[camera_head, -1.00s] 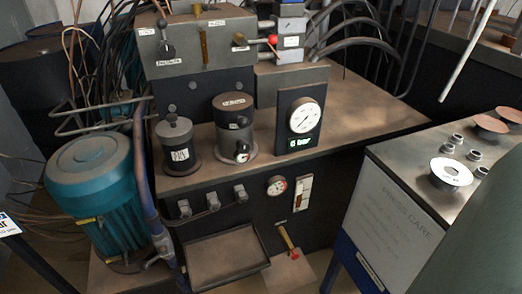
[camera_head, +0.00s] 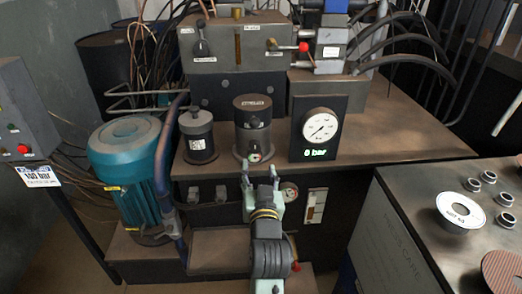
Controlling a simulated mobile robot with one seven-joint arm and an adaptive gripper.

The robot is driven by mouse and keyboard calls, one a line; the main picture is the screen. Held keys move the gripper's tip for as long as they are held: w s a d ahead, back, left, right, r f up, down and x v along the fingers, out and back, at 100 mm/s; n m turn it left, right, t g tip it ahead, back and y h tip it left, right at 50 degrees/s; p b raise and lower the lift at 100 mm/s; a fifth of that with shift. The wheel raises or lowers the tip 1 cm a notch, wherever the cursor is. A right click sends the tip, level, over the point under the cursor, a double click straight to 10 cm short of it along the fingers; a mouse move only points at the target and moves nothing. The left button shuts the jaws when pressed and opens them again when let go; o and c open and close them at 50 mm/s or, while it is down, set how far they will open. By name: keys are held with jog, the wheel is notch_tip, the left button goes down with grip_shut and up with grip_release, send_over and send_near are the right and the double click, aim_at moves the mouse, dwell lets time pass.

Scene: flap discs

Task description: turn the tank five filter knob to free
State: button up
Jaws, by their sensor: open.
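A dark cylindrical filter housing (camera_head: 252,118) with a label on its top band stands on the brown tank top (camera_head: 375,120). Low on its front is a small round knob (camera_head: 255,153) with a pale face and a bit of red; its exact pointer setting is too small to read. My gripper (camera_head: 259,167) is open and empty, its two fingers pointing up just below and in front of the knob. The fingers appear apart from the knob, though the gap in depth is hard to judge.
A pressure gauge (camera_head: 320,126) over a green readout stands right of the filter, a smaller dark canister (camera_head: 198,137) left. A teal motor (camera_head: 129,165) is at left, a grey block with a red-tipped lever (camera_head: 304,47) behind. A workbench (camera_head: 408,205) with rings is at right.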

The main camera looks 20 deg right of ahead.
aim_at(255, 150)
jog(key=p+x, duration=0.2)
jog(key=x, duration=0.7)
jog(key=shift+w, duration=0.4)
grip_shut()
jog(key=shift+n+b, duration=0.55)
jog(key=shift+n, duration=0.95)
grip_release()
